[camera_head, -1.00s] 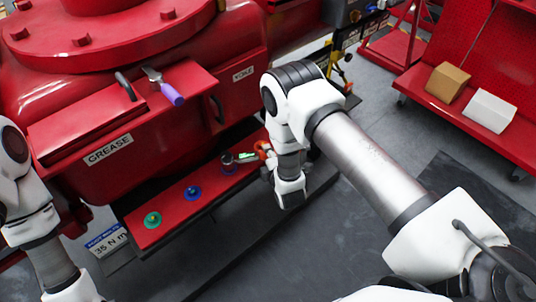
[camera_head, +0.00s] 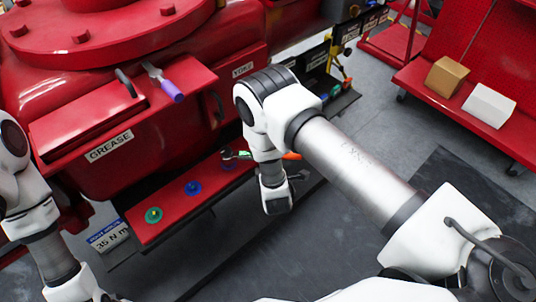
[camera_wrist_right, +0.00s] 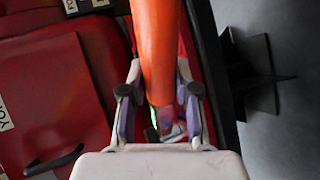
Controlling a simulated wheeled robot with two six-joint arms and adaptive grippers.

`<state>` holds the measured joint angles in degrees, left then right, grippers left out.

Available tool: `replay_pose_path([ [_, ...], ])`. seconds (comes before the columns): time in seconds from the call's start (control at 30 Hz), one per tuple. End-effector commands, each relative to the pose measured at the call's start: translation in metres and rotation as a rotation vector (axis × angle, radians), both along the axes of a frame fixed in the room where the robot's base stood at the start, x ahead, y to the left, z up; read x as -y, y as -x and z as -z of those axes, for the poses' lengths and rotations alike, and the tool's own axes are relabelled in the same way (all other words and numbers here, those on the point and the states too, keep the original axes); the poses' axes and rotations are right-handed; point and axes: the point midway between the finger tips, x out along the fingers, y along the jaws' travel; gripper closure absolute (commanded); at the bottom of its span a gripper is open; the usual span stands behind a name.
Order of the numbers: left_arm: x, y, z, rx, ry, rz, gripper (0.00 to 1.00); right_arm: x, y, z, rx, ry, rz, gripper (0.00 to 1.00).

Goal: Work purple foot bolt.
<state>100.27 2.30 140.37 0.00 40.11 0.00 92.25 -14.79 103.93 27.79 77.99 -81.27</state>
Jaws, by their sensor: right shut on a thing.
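My right gripper (camera_wrist_right: 160,72) is shut on the orange handle (camera_wrist_right: 158,40) of a tool in the right wrist view. The tool's metal head (camera_head: 227,154) and a green part (camera_head: 243,155) are over the third position on the red foot ledge (camera_head: 170,207). A bluish ring (camera_head: 228,166) shows under the head; I cannot tell if it is purple. My left gripper is outside the picture.
A green-ringed bolt (camera_head: 153,215) and a blue-ringed bolt (camera_head: 193,188) sit on the ledge. A purple-handled tool (camera_head: 170,91) lies on the red GREASE shelf. A 35 N m label (camera_head: 108,238) is below left. Floor at front is clear; a red cart (camera_head: 440,105) stands right.

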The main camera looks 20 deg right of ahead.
Motion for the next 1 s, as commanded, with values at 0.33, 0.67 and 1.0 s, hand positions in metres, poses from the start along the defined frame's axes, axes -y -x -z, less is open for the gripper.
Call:
replay_pose_path([
  [0.33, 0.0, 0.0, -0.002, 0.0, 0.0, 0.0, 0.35, -0.003, 0.003, -0.002, 0.003, -0.001, 0.039, 1.0],
  [0.67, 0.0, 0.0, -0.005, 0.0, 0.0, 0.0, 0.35, -0.009, 0.013, -0.002, 0.005, 0.0, 0.124, 1.0],
  [1.0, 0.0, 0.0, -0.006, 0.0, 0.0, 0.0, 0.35, -0.012, 0.02, -0.001, 0.004, -0.001, 0.184, 1.0],
])
